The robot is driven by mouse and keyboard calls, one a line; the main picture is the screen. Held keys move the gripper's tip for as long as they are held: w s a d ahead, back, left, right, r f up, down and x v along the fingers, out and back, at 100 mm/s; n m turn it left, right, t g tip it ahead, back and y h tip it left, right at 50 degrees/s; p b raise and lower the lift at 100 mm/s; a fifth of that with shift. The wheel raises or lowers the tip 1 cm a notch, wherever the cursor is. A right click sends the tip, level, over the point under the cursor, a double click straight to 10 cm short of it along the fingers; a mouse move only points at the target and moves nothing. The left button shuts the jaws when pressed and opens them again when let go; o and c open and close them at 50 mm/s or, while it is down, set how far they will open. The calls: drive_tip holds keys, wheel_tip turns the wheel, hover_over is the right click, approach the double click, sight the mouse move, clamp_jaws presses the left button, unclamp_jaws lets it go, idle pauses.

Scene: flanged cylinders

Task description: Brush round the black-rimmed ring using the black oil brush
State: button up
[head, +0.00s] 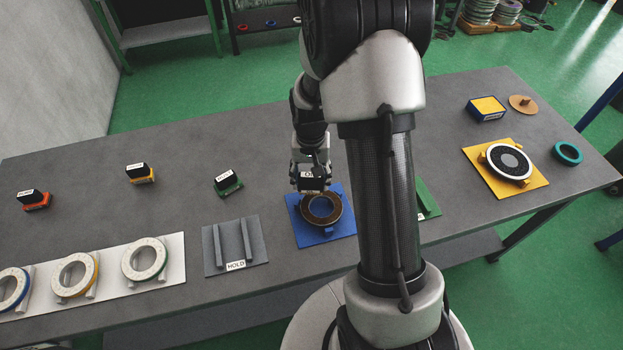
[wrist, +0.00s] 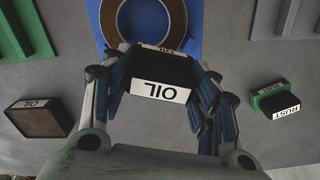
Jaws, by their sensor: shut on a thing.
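My gripper (head: 311,182) is shut on the black oil brush (wrist: 160,70), a black block with a white "OIL" label facing the wrist camera. The black-rimmed ring (head: 334,220), brown with a dark edge, lies flat on a blue fixture plate (head: 345,235). It also shows at the top of the wrist view (wrist: 112,25), partly covered by the brush. The brush is at the ring's far side in the head view, over or against its edge. I cannot tell whether it touches the ring. The brush's underside is hidden.
A brown-topped box labelled "OIL" (wrist: 38,122) and a green "RUST" block (wrist: 276,98) flank the gripper. A grey HOLD plate (head: 235,245) lies left of the blue plate. A green plate (head: 428,203) is partly behind my arm. A yellow plate (head: 480,171) holds another ring.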

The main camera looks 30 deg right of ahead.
wheel_tip(320, 180, up, 3)
drive_tip(key=shift+w+d+f+p, duration=0.15)
drive_tip(key=shift+p, duration=0.7)
drive_tip(key=shift+r+p, duration=0.8)
drive_tip(key=shift+r, duration=0.4)
